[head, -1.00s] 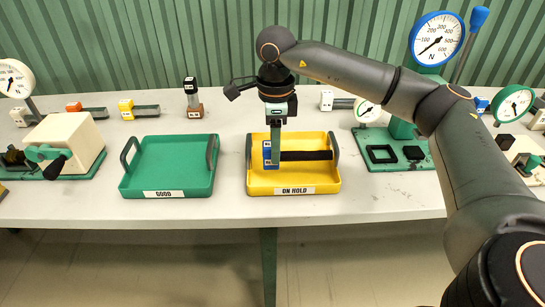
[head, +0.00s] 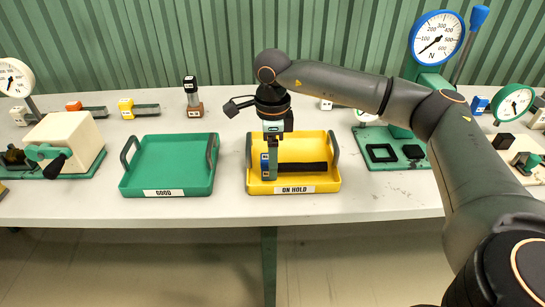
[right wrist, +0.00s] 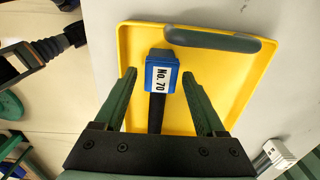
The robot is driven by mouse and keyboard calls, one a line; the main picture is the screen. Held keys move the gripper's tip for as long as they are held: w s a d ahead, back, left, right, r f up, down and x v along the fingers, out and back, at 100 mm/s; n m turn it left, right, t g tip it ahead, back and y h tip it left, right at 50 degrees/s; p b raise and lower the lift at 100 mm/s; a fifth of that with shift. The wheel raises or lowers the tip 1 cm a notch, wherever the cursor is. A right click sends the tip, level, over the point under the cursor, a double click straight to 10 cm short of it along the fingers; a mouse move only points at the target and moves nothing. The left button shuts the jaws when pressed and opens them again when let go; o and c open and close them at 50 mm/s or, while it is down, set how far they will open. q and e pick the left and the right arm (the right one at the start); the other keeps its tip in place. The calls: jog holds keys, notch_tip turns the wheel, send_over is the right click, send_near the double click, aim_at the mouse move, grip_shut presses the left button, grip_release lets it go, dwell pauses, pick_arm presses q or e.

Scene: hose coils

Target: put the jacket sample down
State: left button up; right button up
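The jacket sample is a black strip (head: 303,168) with a blue end block (head: 264,165), labelled No. 70 in the right wrist view (right wrist: 162,77). It lies in the yellow ON HOLD tray (head: 325,181), the block toward the tray's left side. My right gripper (head: 271,177) points down into the tray at the block end. In the right wrist view its green fingers (right wrist: 159,73) stand apart on either side of the sample, with gaps visible. The gripper hides part of the strip and block in the head view. My left gripper does not show in the head view.
A green GOOD tray (head: 168,165), empty, stands left of the yellow one. The yellow tray has raised grey side handles (head: 334,150). A gauge stand (head: 437,40) is at the right, a cream machine (head: 68,138) at the left. Labelled samples (head: 140,109) lie behind.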

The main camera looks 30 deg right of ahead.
notch_tip(320, 180, up, 12)
jog(key=shift+r, duration=0.2)
dwell(0.4)
